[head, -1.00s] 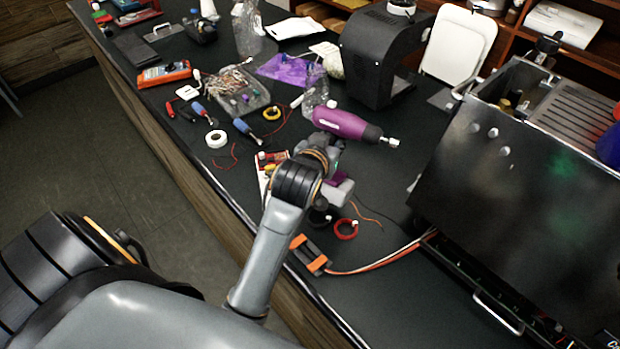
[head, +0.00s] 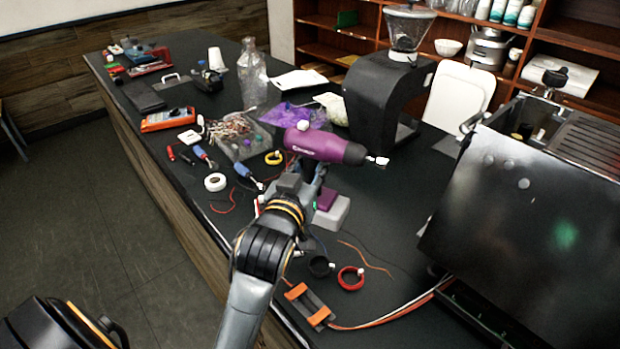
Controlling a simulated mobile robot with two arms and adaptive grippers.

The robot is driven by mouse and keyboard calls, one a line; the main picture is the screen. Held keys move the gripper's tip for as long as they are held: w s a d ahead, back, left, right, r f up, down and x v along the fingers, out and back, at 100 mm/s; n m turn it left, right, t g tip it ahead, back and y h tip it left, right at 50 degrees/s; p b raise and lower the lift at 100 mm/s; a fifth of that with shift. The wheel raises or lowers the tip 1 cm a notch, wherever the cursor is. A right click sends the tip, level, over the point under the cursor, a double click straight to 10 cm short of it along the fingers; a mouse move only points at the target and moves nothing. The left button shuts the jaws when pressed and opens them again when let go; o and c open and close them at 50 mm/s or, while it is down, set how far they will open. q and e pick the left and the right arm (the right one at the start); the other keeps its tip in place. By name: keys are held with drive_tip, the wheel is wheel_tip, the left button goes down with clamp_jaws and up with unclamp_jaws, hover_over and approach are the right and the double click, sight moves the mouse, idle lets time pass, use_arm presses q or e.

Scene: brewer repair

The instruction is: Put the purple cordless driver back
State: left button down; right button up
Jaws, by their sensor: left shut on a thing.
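The purple cordless driver (head: 322,146) is in the head view, held up above the workbench with its bit pointing right. Its grey and purple base (head: 333,211) shows below, behind my wrist. My left gripper (head: 308,180) is shut on the driver around its handle, which my gripper partly hides. I cannot tell from this view whether the base touches the bench. My right gripper is not in view.
A black grinder (head: 385,95) stands behind the driver, and a steel brewer (head: 535,200) stands at the right. A parts tray (head: 238,150), white tape roll (head: 215,182), red tape roll (head: 350,278) and orange-ended tool (head: 309,304) lie on the black bench (head: 395,225).

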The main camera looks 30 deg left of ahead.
use_arm(q)
drive_tip(key=w, duration=0.1)
drive_tip(key=w+a, duration=0.1)
drive_tip(key=w, duration=0.1)
drive_tip(key=shift+w+a+f+p, duration=0.15)
drive_tip(key=shift+a+f+p, duration=0.15)
drive_tip(key=shift+a+f, duration=0.1)
drive_tip(key=w+a+f+p, duration=0.1)
drive_tip(key=w+f, duration=0.3)
drive_tip(key=f, duration=0.5)
drive_tip(key=shift+w+a, duration=0.2)
drive_tip(key=shift+a, duration=0.25)
drive_tip(key=shift+f, duration=0.1)
drive_tip(key=c, duration=1.3)
unclamp_jaws()
drive_tip(key=shift+f, duration=0.25)
drive_tip(key=shift+c, duration=0.2)
drive_tip(key=o, duration=0.3)
drive_tip(key=shift+s, duration=0.1)
drive_tip(key=shift+r, duration=0.1)
